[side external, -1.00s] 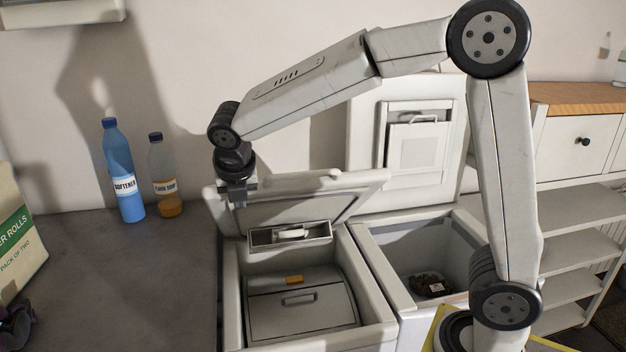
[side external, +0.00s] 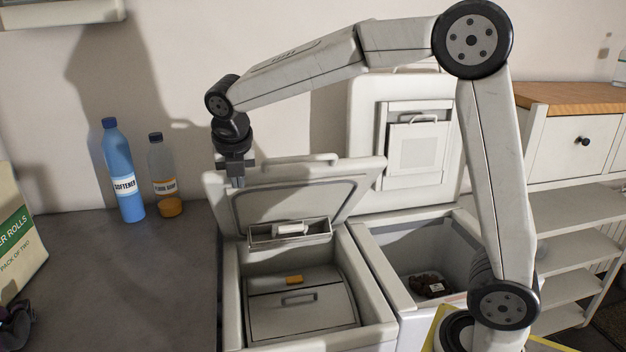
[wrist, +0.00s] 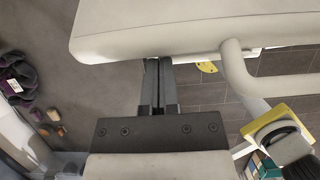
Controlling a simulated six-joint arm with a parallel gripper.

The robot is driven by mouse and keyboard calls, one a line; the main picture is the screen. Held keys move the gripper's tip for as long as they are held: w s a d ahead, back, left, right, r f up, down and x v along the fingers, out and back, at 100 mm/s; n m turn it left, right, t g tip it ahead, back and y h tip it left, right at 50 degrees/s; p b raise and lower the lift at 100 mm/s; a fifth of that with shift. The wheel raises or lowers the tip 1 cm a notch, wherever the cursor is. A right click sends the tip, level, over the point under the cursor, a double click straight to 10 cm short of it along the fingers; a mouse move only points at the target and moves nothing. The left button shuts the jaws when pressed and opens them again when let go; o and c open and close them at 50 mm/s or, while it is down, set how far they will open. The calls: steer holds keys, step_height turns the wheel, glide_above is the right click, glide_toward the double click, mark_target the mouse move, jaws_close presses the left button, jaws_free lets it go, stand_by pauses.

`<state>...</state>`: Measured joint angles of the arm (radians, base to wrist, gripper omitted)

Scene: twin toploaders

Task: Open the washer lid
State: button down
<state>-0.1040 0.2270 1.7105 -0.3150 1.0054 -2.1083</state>
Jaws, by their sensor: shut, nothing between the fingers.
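The washer lid (side external: 345,187) is the pale lid at the left machine in the side view, raised and tilted steeply back above the open tub. My gripper (side external: 238,182) is at the upper left corner of the lid, pointing down, with its fingers shut and empty. In the wrist view, the shut fingers (wrist: 157,65) reach the edge of a pale panel (wrist: 190,25), which looks like the lid. I cannot tell if they touch it. Inside the washer (side external: 232,290) is an inner drum cover with a handle (side external: 300,298) and an orange tab (side external: 294,280).
The second machine (side external: 385,285) stands to the right, its lid (side external: 358,120) upright and a dark item in its tub. A blue softener bottle (side external: 124,175) and a smaller bottle (side external: 161,180) stand on the left counter (side external: 130,275). Shelves (side external: 580,255) are at right.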

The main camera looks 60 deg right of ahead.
steer(key=w+d+r, duration=0.5)
steer(key=d, duration=0.1)
steer(key=shift+w+r, duration=0.4)
steer(key=w+d+r, duration=0.4)
steer(key=w+d, duration=0.2)
steer(key=shift+w+d, duration=0.15)
steer(key=shift+w, duration=0.05)
stand_by(0.4)
steer(key=shift+r, duration=0.1)
stand_by(0.5)
steer(key=v, duration=0.7)
stand_by(0.6)
steer(key=shift+w+d+r, duration=0.1)
steer(key=shift+r, duration=0.05)
